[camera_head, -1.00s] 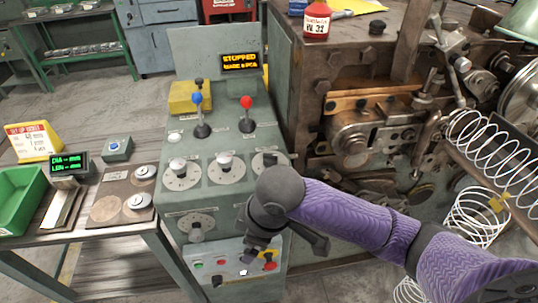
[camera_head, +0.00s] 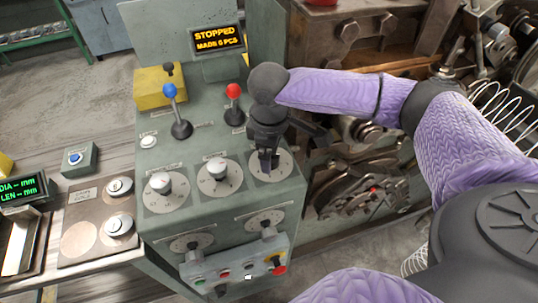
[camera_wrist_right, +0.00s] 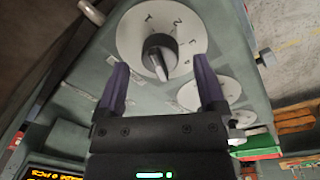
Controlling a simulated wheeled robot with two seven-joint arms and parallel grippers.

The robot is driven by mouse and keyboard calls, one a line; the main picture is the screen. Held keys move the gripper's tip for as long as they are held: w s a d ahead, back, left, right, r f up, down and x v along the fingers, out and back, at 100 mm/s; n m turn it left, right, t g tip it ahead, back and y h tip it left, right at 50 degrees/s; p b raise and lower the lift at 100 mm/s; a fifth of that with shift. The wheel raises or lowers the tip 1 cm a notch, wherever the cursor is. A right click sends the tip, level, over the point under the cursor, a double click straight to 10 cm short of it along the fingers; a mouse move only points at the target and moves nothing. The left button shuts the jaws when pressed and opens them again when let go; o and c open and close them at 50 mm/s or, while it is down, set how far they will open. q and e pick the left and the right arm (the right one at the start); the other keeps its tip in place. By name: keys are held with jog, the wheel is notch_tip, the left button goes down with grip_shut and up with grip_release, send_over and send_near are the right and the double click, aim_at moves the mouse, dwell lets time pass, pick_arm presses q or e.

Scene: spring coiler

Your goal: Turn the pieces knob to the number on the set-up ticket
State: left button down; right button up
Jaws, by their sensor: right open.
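My right gripper (camera_head: 268,165) is over the right-hand dial (camera_head: 286,171) of the console's upper row, hiding that dial's knob in the head view. In the right wrist view, the open gripper (camera_wrist_right: 162,73) points at a dark knob (camera_wrist_right: 158,48) with a white pointer on a pale numbered dial (camera_wrist_right: 135,35). The knob is in line with the gap between the fingers; I cannot tell if they touch it. The dial labels are too small to read. Only a yellow edge (camera_head: 5,165) of the set-up ticket shows at far left, its number out of view. My left gripper is not in view.
Two more upper knobs (camera_head: 160,183) (camera_head: 217,168) stand left of the gripper. Blue (camera_head: 169,91) and red (camera_head: 233,90) levers rise behind. The display (camera_head: 217,37) reads stopped, made 0 pieces. A button box (camera_head: 237,268) is below; the coiling machine (camera_head: 350,60) is right.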

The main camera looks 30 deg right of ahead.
jog(key=shift+f, duration=0.75)
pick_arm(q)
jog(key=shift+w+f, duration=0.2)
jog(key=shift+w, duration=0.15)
